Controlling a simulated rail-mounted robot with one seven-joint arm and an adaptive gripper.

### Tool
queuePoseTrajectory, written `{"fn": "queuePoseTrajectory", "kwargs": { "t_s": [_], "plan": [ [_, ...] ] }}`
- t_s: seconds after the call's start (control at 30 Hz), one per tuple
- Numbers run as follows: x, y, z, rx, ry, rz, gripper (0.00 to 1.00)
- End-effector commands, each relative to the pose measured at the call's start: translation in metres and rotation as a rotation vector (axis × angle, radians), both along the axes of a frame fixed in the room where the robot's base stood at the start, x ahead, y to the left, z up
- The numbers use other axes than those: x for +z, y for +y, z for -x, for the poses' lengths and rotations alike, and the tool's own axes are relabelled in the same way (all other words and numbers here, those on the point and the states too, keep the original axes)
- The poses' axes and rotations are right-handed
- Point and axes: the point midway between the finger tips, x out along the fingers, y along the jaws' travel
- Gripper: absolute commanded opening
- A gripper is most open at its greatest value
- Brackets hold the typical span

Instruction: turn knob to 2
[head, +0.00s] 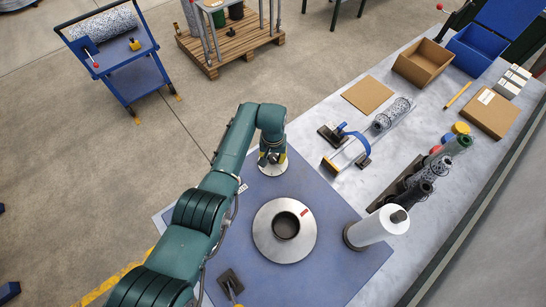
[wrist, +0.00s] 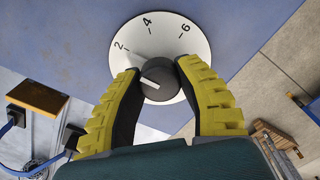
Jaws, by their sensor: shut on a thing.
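A dark round knob (wrist: 157,84) sits on a white dial (wrist: 165,35) marked 2, 4 and 6 in the wrist view. The knob's white pointer line aims left and slightly up, at a spot below the 2 mark. My gripper (wrist: 155,68) has its yellow-backed fingers closed on both sides of the knob. In the head view, my gripper (head: 271,158) is over the dial (head: 272,171) at the back of the blue panel, hiding most of it and the knob.
A metal disc with a dark central hole (head: 260,235) lies on the blue panel (head: 335,235). A white roll (head: 376,229) stands at its right edge. A blue-handled tool (head: 350,150), mesh rolls (head: 415,185) and boxes (head: 422,65) occupy the grey bench to the right.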

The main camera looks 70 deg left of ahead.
Motion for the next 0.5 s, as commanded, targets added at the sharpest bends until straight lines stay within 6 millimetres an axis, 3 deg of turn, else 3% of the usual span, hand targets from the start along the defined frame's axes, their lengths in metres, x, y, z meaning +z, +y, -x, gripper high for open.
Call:
{"fn": "queuePoseTrajectory", "kwargs": {
  "t_s": [0.33,0.37,0.5],
  "plan": [
    [-0.0026,-0.0010,0.0010,0.003,0.002,0.002,0.00],
    [-0.0026,-0.0010,0.0010,0.003,0.002,0.002,0.41],
    [-0.0019,-0.0007,0.0007,0.003,0.002,0.001,0.67]
  ]
}}
